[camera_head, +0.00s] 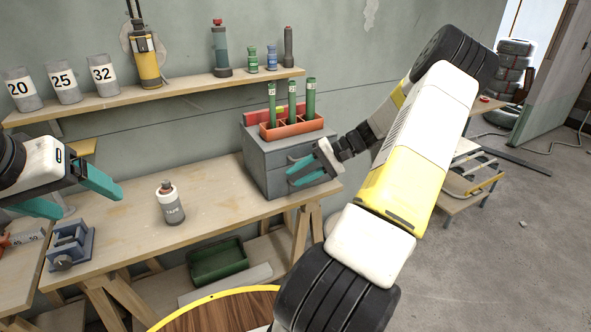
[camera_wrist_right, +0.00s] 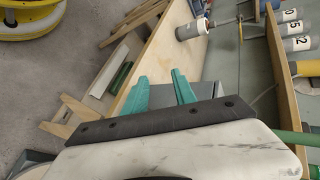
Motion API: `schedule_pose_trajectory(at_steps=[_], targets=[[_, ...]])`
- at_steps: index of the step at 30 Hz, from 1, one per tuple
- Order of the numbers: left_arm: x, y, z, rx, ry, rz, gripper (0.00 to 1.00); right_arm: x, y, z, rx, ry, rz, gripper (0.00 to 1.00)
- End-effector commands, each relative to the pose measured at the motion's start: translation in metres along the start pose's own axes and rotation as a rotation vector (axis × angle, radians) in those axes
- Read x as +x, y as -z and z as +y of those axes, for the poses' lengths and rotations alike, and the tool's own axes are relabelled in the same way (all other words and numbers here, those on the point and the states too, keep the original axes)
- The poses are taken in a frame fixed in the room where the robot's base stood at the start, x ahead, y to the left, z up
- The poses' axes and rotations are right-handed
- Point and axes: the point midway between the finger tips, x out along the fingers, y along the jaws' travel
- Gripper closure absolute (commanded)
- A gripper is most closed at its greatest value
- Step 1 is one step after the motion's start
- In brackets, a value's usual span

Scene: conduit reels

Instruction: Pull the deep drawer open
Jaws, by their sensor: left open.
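A grey drawer cabinet (camera_head: 256,160) stands at the right end of the workbench. Its drawer fronts are partly hidden behind my right gripper, and I see no drawer clearly standing out. My right gripper (camera_head: 289,175) is at the cabinet's front, its teal fingers apart. In the right wrist view its fingers (camera_wrist_right: 160,88) are also spread, with nothing clearly between them. Whether they touch a drawer handle I cannot tell. My left gripper (camera_head: 90,203) is open and empty over the left part of the bench.
An orange rack (camera_head: 292,129) with green tubes stands on the cabinet. A bottle (camera_head: 169,203) and a blue vise (camera_head: 70,246) are on the bench (camera_head: 225,192). A shelf (camera_head: 185,86) with cups and tools runs above. A green bin (camera_head: 216,262) sits below.

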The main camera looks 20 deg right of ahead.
Motion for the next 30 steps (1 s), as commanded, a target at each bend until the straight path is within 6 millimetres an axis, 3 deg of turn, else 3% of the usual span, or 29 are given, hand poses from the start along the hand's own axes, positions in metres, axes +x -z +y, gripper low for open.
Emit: schedule_pose_trajectory(at_steps=[1, 6, 12, 17, 30], targets=[[0.000, 0.000, 0.000, 0.000, 0.000, 0.000, 0.21, -0.007, 0.011, 0.023, 0.038, 0.086, 0.037, 0.67], [0.000, 0.000, 0.000, 0.000, 0.000, 0.000, 0.21, -0.033, 0.039, 0.075, 0.098, 0.311, 0.172, 0.67], [0.000, 0.000, 0.000, 0.000, 0.000, 0.000, 0.21, -0.054, 0.052, 0.108, 0.123, 0.443, 0.275, 0.67], [0.000, 0.000, 0.000, 0.000, 0.000, 0.000, 0.21, -0.050, 0.056, 0.108, 0.124, 0.462, 0.290, 0.67], [0.000, 0.000, 0.000, 0.000, 0.000, 0.000, 0.21, 0.005, 0.074, 0.083, 0.125, 0.458, 0.287, 0.67]])
